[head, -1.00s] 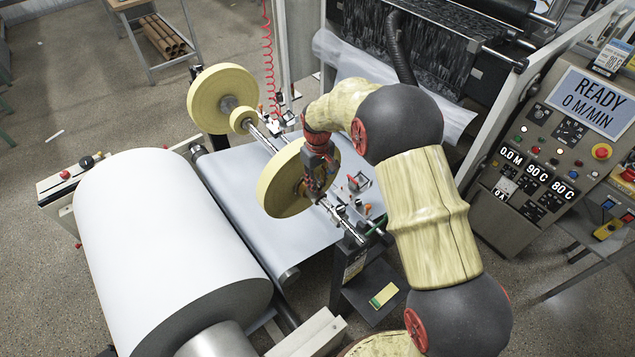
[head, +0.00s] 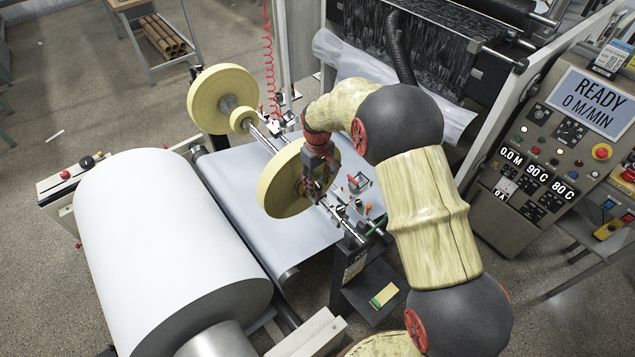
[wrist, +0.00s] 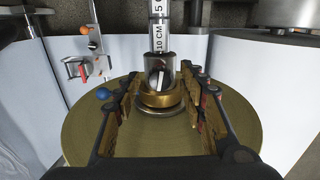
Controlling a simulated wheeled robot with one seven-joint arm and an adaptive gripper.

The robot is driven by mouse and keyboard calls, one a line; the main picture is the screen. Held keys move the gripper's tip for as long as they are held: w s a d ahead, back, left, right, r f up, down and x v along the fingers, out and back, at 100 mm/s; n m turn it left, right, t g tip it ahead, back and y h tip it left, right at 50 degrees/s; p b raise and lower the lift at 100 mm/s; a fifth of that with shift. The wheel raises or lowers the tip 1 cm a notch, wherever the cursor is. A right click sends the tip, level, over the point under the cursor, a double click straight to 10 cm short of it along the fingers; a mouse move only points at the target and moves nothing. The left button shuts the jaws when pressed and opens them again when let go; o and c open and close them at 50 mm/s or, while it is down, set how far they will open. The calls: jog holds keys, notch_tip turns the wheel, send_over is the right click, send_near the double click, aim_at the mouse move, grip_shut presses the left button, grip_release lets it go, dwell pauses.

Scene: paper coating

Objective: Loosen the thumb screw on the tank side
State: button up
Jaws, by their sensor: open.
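In the wrist view a metal collar with a slotted, light and dark thumb screw (wrist: 157,77) sits on the shaft (wrist: 158,30), just above a brass ring (wrist: 162,98) on the face of a yellow disc (wrist: 85,135). My gripper (wrist: 160,82) is open, with one finger on each side of the collar and ring. Gaps show between the fingers and the screw. In the head view my gripper (head: 315,188) is at the near face of the nearest yellow disc (head: 280,175). There the arm and gripper hide the screw.
A large white paper roll (head: 165,235) stands at the left, and a white web (head: 235,180) runs under the shaft. A small red-handled fitting (head: 357,182) is right of my gripper. A control panel (head: 560,150) stands at the right.

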aim_at(317, 184)
notch_tip(317, 184, up, 12)
dwell(0.7)
dwell(0.4)
jog(key=s+d+r+m+t+b, duration=0.2)
jog(key=s+d+b, duration=0.1)
jog(key=s, duration=0.8)
jog(key=s+d+r+m+t+b, duration=0.1)
jog(key=s+d+b, duration=0.3)
jog(key=s, duration=0.8)
jog(key=s+d+r+m+t+b, duration=0.2)
jog(key=s+d, duration=0.4)
jog(key=s, duration=0.5)
jog(key=shift+s+d+r+m+t+b, duration=0.3)
jog(key=shift+s+d+r+m+b, duration=0.1)
jog(key=shift+r+m+b, duration=0.55)
